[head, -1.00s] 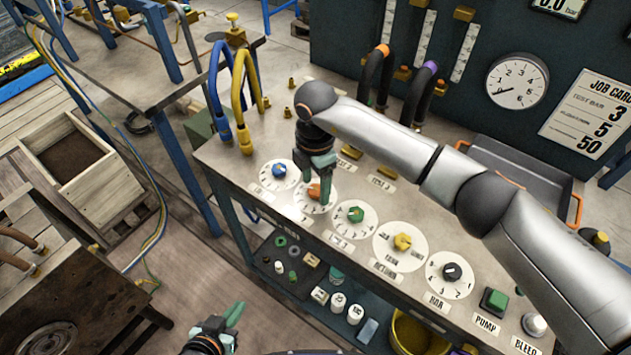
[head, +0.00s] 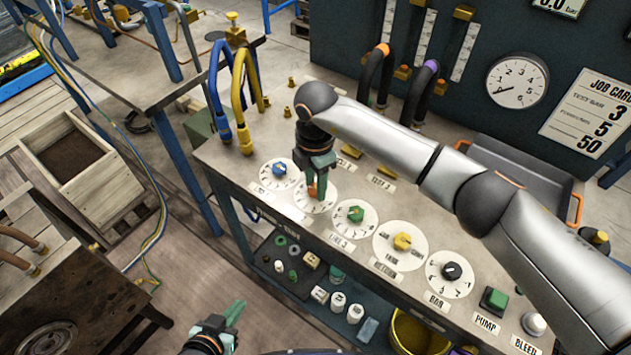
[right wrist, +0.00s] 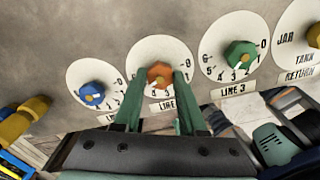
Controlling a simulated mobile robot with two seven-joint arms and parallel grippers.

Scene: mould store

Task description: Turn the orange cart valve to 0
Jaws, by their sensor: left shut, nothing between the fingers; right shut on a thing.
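The orange valve knob (head: 312,189) sits on a white numbered dial on the cart top, second from the left in the row. My right gripper (head: 318,194) comes down on it from above. In the right wrist view the orange knob (right wrist: 159,75) is between the two green fingers (right wrist: 156,82), which are shut on its sides. A pale mark shows on the knob's near side, towards the low-middle numbers of the dial; I cannot read the exact number. The 0 is at the dial's right side. My left gripper (head: 235,313) is shut and empty, low at the left, away from the cart.
A blue knob (head: 279,170) and a green knob (head: 355,214) flank the orange one closely. A yellow knob (head: 402,241) and a black knob (head: 452,270) follow to the right. Blue and yellow hoses (head: 240,95) rise behind the left dials.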

